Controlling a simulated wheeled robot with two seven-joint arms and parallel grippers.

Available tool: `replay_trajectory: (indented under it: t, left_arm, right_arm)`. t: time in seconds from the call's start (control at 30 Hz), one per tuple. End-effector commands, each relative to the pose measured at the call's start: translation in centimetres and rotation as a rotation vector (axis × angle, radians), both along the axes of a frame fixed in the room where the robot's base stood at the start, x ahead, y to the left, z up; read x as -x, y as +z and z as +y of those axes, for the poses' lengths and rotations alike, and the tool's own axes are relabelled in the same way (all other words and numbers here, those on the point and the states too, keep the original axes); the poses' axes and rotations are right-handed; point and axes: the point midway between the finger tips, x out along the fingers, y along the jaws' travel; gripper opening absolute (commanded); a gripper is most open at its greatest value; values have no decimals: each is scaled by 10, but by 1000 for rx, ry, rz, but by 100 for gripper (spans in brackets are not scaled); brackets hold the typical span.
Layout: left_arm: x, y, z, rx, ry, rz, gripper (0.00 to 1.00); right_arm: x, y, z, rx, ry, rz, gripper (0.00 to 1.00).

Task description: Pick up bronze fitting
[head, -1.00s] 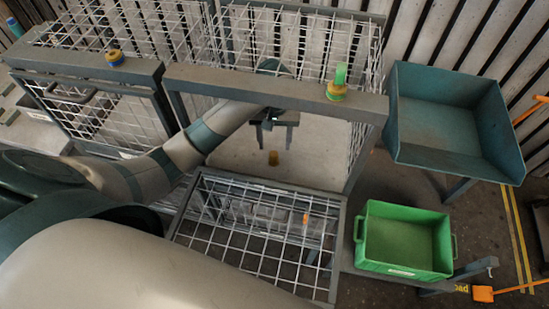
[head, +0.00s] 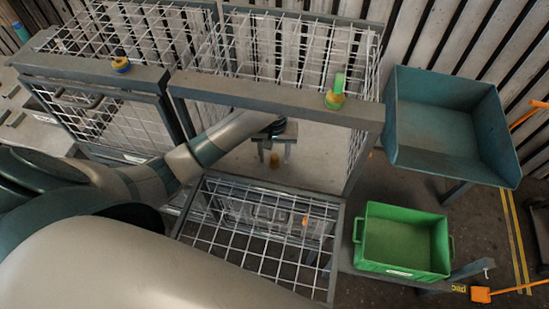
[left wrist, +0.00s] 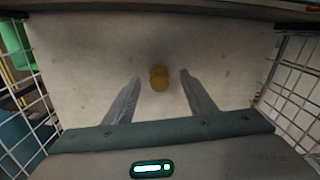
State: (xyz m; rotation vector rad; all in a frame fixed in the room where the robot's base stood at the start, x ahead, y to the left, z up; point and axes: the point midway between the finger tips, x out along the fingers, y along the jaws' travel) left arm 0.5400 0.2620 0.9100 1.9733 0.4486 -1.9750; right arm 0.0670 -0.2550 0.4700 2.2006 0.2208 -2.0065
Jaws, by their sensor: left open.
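The bronze fitting (head: 274,161) is a small brownish-gold piece on the pale floor of the caged enclosure. It also shows in the left wrist view (left wrist: 159,78), where its round end faces the camera. My left gripper (head: 275,154) reaches in behind the front top beam. In the left wrist view its two open fingers (left wrist: 160,77) point at the fitting, one to either side, with clear gaps. I cannot tell how far the fingertips are above the fitting. My right gripper is not in view.
White wire mesh walls (head: 365,140) and a grey front beam (head: 270,101) frame the enclosure. A mesh-topped frame (head: 338,240) stands in front. A green crate (head: 403,273) and a teal bin (head: 450,160) are at the right.

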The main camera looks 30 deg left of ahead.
Motion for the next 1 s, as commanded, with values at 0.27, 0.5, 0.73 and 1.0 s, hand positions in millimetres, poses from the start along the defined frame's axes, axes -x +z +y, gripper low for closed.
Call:
replay_trajectory:
  t: [0.27, 0.5, 0.73, 1.0]
  left_arm:
    - [0, -19, -1, 0, -1, -1, 51]
    - [0, -19, -1, 1, -1, 0, 51]
    - [0, -19, -1, 1, -1, 0, 37]
    - [0, -18, -1, 1, -1, -2, 0]
  right_arm:
    - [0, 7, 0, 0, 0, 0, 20]
    - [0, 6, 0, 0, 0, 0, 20]
    - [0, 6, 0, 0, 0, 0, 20]
    - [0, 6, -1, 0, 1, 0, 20]
